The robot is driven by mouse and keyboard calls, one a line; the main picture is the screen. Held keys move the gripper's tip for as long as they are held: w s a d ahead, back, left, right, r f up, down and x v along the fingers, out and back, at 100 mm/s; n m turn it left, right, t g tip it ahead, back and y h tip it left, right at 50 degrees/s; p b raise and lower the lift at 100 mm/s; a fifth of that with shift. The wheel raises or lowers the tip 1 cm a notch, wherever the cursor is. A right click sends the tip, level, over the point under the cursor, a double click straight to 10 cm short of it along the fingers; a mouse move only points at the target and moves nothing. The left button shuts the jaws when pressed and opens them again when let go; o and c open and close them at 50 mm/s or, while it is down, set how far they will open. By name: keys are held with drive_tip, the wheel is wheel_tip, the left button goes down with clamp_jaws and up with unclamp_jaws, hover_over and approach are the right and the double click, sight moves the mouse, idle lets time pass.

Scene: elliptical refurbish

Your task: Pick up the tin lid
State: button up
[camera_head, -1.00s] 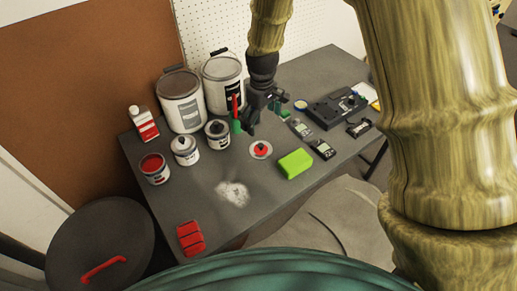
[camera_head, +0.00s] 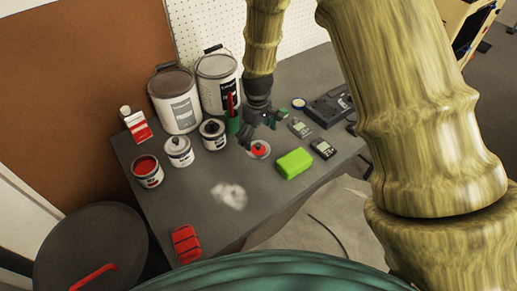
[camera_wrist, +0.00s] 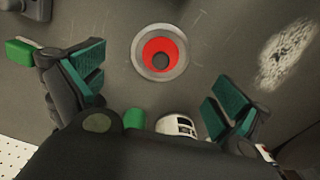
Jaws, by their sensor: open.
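The tin lid (camera_head: 260,149) is a round disc with a pale rim, a red ring and a dark centre. It lies flat on the dark grey table (camera_head: 180,220), left of a bright green block. In the wrist view the tin lid (camera_wrist: 160,52) is ahead of the fingers, near the top middle and clear of both. My gripper (camera_head: 258,132) hangs just behind and above the lid in the head view. In the wrist view my gripper (camera_wrist: 155,88) has its green-padded fingers spread wide with nothing between them.
A green block (camera_head: 294,163) sits close to the lid's right. Paint cans (camera_head: 179,151) and large buckets (camera_head: 176,105) stand to the left and behind. Small devices (camera_head: 323,149) lie to the right. A white powdery patch (camera_head: 230,195) and a red item (camera_head: 186,243) are nearer the front.

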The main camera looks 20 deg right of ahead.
sight(259, 145)
drive_tip(key=shift+s+d+f+p, duration=0.1)
drive_tip(key=shift+f+p, duration=0.2)
drive_tip(key=shift+f, duration=1)
drive_tip(key=shift+s+f+p, duration=0.1)
drive_tip(key=shift+f+p, duration=0.2)
drive_tip(key=shift+f, duration=1)
drive_tip(key=shift+c, duration=0.2)
drive_tip(key=c, duration=1.3)
drive_tip(key=shift+s, duration=0.1)
drive_tip(key=c, duration=0.4)
